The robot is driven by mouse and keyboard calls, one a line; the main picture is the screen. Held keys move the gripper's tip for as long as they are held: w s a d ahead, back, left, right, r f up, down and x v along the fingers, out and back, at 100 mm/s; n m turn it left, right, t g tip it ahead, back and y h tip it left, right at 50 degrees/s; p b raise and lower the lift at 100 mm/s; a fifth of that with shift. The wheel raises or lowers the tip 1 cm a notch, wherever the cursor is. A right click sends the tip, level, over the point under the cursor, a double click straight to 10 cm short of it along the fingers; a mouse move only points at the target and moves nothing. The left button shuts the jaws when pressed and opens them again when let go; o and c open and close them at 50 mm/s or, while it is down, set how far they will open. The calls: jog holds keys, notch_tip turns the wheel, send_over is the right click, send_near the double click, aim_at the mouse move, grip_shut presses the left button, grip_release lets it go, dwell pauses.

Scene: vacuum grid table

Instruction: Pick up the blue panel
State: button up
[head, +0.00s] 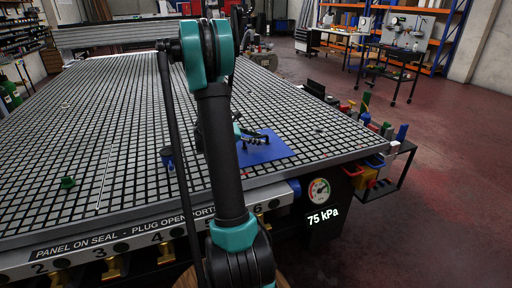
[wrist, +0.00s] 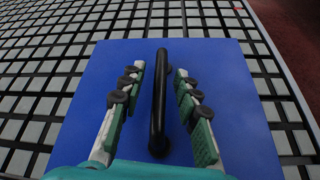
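The blue panel (head: 272,152) lies flat on the grid table near its front right. In the wrist view the panel (wrist: 240,110) fills the middle, with a black bar handle (wrist: 159,95) running along its centre. My gripper (wrist: 159,72) is open, with one finger on each side of the handle and a visible gap on both sides. In the head view my gripper (head: 252,138) is low over the panel, and my arm hides the panel's left part. I cannot tell the exact height of the fingertips above the panel.
The grid table (head: 110,120) is mostly bare. A small blue piece (head: 168,156) stands left of my arm and a green piece (head: 68,182) lies farther left. A gauge (head: 318,191) at the front edge has a 75 kPa display. A cart with bins (head: 372,175) stands at the right.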

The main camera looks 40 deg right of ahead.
grip_shut()
dwell(0.4)
